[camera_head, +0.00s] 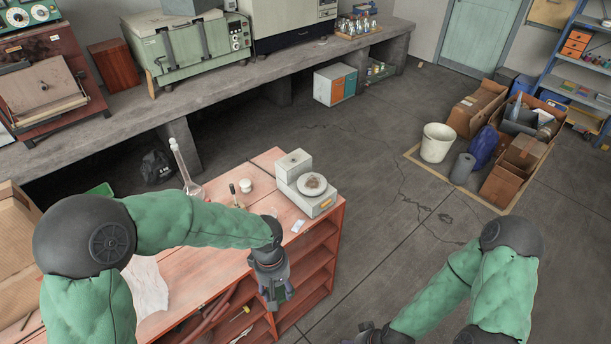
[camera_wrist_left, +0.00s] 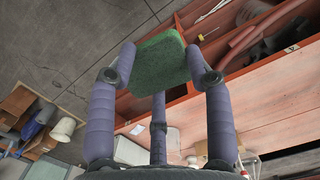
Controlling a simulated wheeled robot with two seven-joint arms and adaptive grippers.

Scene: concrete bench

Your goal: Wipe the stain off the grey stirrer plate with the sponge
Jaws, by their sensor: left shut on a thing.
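The grey stirrer plate (camera_head: 322,206) stands at the far right corner of the red wooden bench, with a brownish stain (camera_head: 312,182) on its round top. My left gripper (camera_head: 274,294) hangs past the bench's front edge, in front of the shelves and nearer to me than the stirrer plate. In the left wrist view this gripper (camera_wrist_left: 163,72) is shut on a green sponge (camera_wrist_left: 160,62), held between its fingertips. My right gripper (camera_head: 378,336) is at the bottom edge, partly cut off, away from the bench; its fingers cannot be made out.
A glass flask (camera_head: 187,178), a small dark bottle (camera_head: 233,192) and a white jar (camera_head: 245,185) stand left of the stirrer plate. A small white card (camera_head: 298,226) lies in front of it. White cloth or paper (camera_head: 148,288) lies at the bench's near left.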

